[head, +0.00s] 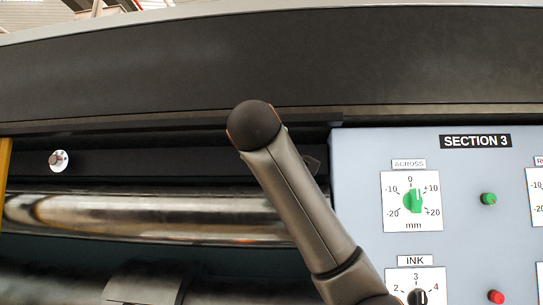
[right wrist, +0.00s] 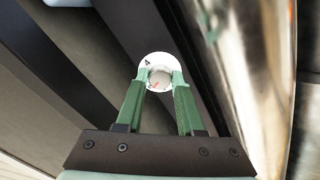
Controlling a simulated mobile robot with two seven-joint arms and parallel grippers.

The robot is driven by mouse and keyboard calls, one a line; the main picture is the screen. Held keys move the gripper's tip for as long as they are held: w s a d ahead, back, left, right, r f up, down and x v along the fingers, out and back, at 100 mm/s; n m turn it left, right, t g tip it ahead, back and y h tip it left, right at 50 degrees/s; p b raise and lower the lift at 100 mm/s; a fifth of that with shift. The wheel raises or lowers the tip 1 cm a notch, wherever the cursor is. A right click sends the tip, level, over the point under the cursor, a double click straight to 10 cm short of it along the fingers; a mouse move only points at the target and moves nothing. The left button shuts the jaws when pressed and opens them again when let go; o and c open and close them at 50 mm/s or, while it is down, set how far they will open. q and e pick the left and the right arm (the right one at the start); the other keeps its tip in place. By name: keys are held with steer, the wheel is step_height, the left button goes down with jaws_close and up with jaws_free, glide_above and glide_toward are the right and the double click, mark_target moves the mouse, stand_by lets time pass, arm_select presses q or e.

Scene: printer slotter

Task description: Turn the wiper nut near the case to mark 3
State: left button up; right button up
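The wiper nut near the case (right wrist: 160,75) shows in the right wrist view as a round grey cap with a reddish line on its lower left. It sits on a white dial (right wrist: 147,62) where a 4 is readable at the upper left; its other marks are hidden or too small. My right gripper (right wrist: 160,77) has green fingers on both sides of this nut, with no clear gap, and looks shut on it. In the head view my right arm covers this nut and the gripper. My left gripper is in neither view.
Another wiper nut (head: 57,160) on a white dial sits at the left on the dark bar. A shiny roller (head: 150,216) runs below the bar. The grey-blue case (head: 358,165), labelled SECTION 3, carries knobs at the right. A dark beam (head: 130,65) runs above.

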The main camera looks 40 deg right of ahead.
jaws_close()
steer(key=shift+m, duration=0.3)
steer(key=m, duration=0.9)
steer(key=shift+b, duration=0.3)
stand_by(0.4)
steer(key=o, duration=0.5)
jaws_free()
